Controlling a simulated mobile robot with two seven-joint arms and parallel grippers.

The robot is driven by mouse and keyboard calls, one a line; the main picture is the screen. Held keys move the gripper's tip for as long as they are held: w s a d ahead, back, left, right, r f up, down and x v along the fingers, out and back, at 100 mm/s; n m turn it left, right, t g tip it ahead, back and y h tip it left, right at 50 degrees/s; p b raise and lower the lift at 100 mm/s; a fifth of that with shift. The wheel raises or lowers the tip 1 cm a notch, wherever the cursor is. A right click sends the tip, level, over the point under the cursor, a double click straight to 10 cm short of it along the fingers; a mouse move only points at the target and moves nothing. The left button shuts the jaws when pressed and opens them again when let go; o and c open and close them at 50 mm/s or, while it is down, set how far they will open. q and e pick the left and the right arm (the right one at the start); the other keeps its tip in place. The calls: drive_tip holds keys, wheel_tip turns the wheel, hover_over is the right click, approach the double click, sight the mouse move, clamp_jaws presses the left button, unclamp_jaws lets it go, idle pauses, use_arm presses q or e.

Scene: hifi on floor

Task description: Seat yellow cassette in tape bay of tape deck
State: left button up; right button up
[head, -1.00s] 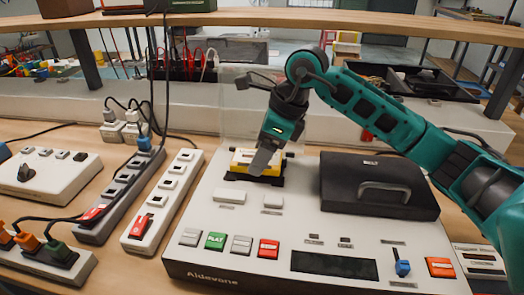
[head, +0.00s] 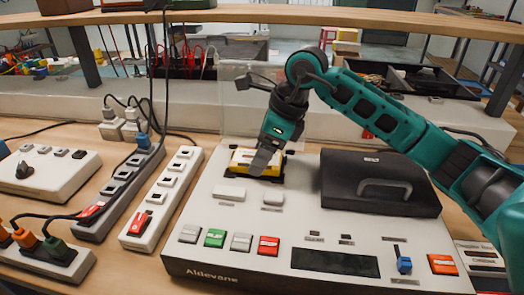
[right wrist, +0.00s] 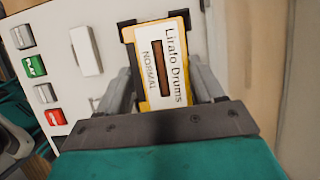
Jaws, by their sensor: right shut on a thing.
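The yellow cassette (head: 242,158) is at the tape bay (head: 268,181) of the white tape deck (head: 330,232). The dark bay shows around its lower edge, and I cannot tell whether the cassette lies flat at the bottom. My right gripper (head: 258,165) comes down over it from above and is shut on it. In the right wrist view the cassette (right wrist: 163,62) sits between the two grey fingers (right wrist: 160,85), its white label reading "Lirato Drums NORMAL". A finger hides part of the cassette in the head view. My left gripper is out of view.
A clear lid (head: 236,95) stands upright behind the bay. A black block with a handle (head: 370,185) sits on the deck to the right. Power strips (head: 160,200) lie to the left. A wooden shelf (head: 300,22) crosses above.

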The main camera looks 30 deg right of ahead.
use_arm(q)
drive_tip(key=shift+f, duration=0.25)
use_arm(e)
drive_tip(key=shift+f, duration=0.25)
drive_tip(key=o, duration=1.1)
drive_tip(key=shift+v, duration=0.9)
use_arm(q)
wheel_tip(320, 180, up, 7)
drive_tip(key=p, duration=0.6)
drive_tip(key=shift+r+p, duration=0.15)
drive_tip(key=shift+p, duration=0.25)
use_arm(e)
drive_tip(key=v, duration=0.5)
drive_tip(key=w+a+v, duration=0.1)
drive_tip(key=v, duration=0.5)
drive_tip(key=r+v, duration=0.1)
drive_tip(key=v, duration=0.4)
drive_tip(key=shift+w+a+r, duration=0.1)
drive_tip(key=shift+a+r, duration=0.15)
drive_tip(key=shift+r, duration=0.05)
